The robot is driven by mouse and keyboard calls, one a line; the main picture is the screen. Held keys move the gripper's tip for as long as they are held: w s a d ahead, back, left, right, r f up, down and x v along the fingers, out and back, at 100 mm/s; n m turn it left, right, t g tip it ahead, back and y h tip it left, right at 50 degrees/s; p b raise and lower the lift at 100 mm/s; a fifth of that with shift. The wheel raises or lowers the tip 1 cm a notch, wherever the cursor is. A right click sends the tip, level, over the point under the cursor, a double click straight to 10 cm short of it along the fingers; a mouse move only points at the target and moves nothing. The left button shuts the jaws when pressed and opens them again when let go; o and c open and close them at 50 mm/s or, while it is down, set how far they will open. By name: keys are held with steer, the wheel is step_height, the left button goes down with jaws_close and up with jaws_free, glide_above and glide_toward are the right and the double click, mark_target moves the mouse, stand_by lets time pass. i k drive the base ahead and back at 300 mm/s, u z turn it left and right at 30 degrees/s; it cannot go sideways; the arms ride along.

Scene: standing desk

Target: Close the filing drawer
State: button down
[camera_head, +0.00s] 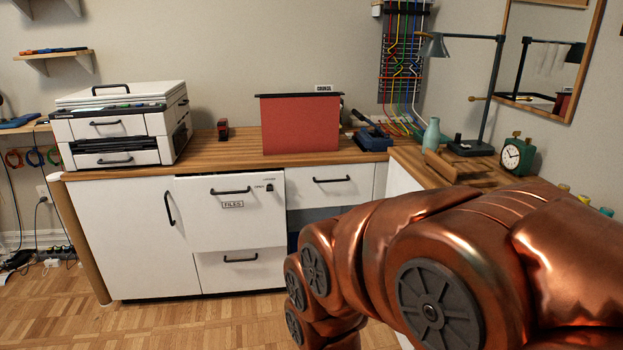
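The filing drawer (225,232) is a white front with a "FILES" label, a dark bar handle (230,190) and a small dark lock at its upper right. It sits below the wooden desktop, left of centre. Its front stands forward of the white lower drawer (240,270) beneath it, so it looks partly open; how far is hard to tell. Its inside is hidden. My copper arm fills the lower right, to the right of the drawer and apart from its front in the picture. My gripper is not visible.
A white cabinet door (135,240) is left of the drawer; another drawer (345,183) is right. On the desktop (225,150) are a printer (95,135), red folder (300,125), stapler-like blue tool (372,138), lamp (490,100) and clock (516,157). Parquet floor in front-left is clear.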

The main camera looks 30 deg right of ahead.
mark_target(232, 212)
steer(key=z, duration=0.45)
steer(key=i, duration=0.7)
steer(key=u, duration=1.6)
